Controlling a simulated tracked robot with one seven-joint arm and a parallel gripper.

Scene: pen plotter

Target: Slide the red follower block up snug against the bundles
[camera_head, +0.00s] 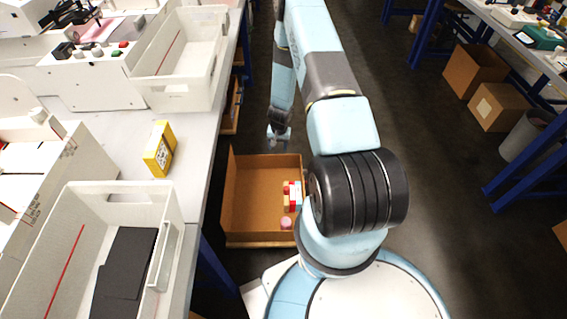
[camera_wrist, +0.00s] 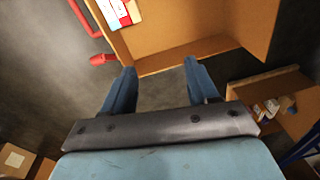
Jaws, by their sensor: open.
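My gripper (camera_head: 279,132) hangs low beyond the brown open box (camera_head: 232,205), over the floor. In the wrist view its two blue fingers (camera_wrist: 160,80) are spread apart with nothing between them. Small red and white pieces (camera_head: 292,196) show at the right side of the brown box, partly hidden by my arm. A red and white piece (camera_wrist: 121,12) also shows at the top of the wrist view, cut off by the frame. I cannot tell which red part is the follower block or which pieces are the bundles.
A white bin (camera_head: 172,235) with black flat pieces stands on the bench at left; another white bin (camera_head: 170,98) stands farther back. A yellow box (camera_head: 158,149) sits between them. A red bent bar (camera_wrist: 82,20) shows in the wrist view. Cardboard boxes (camera_head: 497,107) stand at right. Floor between is clear.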

